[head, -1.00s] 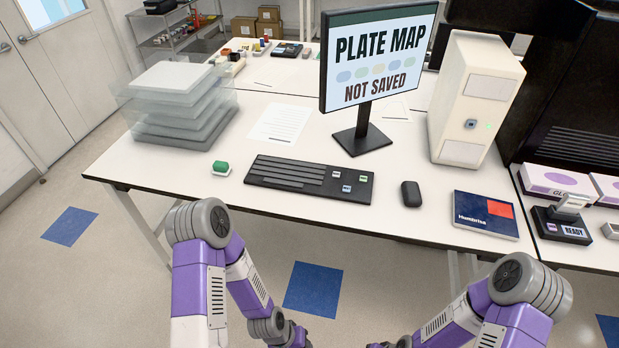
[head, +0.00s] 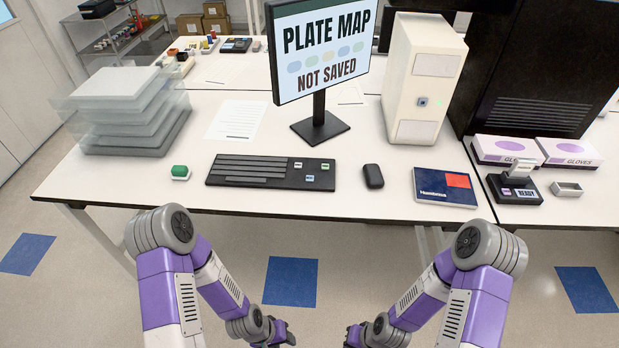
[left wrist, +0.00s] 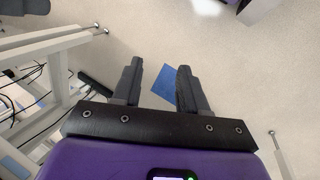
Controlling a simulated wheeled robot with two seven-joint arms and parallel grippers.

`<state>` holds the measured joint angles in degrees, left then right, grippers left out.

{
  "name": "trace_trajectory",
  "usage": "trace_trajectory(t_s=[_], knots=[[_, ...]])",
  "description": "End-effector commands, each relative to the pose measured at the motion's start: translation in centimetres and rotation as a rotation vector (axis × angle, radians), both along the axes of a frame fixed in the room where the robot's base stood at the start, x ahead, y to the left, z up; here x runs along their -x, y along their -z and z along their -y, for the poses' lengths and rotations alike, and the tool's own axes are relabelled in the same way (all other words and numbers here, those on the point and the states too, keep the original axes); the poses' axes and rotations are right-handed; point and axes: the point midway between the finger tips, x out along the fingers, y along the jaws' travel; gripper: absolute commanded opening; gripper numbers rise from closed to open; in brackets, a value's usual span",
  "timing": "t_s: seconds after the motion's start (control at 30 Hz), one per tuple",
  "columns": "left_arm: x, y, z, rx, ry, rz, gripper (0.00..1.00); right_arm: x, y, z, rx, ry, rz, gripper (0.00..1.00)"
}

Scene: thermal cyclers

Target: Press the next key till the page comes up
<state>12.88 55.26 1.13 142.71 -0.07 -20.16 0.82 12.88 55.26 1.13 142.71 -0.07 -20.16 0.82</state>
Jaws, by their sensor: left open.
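The screen (head: 322,48) on the bench reads "PLATE MAP" and "NOT SAVED". In the left wrist view the left gripper (left wrist: 157,88) is open and empty above the floor. My right gripper (head: 352,338) shows only partly at the bottom edge, also in front of the bench.
A black mouse (head: 373,176) and a blue book (head: 445,187) lie right of the keyboard. A green-topped item (head: 180,172) and stacked clear trays (head: 125,115) are on the left. A white computer case (head: 421,80) stands behind. The bench's front edge lies between my arms and the keyboard.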

Motion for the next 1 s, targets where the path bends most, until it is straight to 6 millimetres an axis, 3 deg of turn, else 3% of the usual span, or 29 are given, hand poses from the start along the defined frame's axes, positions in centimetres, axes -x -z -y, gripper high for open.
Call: trace_trajectory(t_s=[0.17, 0.47, 1.0], knots=[[0.00, 0.00, 0.00, 0.000, 0.000, 0.000, 0.43, 0.00, 0.00, 0.00, 0.000, 0.000, 0.000, 0.00], [0.00, 0.00, 0.00, 0.000, 0.000, 0.000, 0.00, 0.00, 0.00, 0.00, 0.000, 0.000, 0.000, 0.00], [0.00, 0.00, 0.00, 0.000, 0.000, 0.000, 0.00, 0.00, 0.00, 0.00, 0.000, 0.000, 0.000, 0.00]])
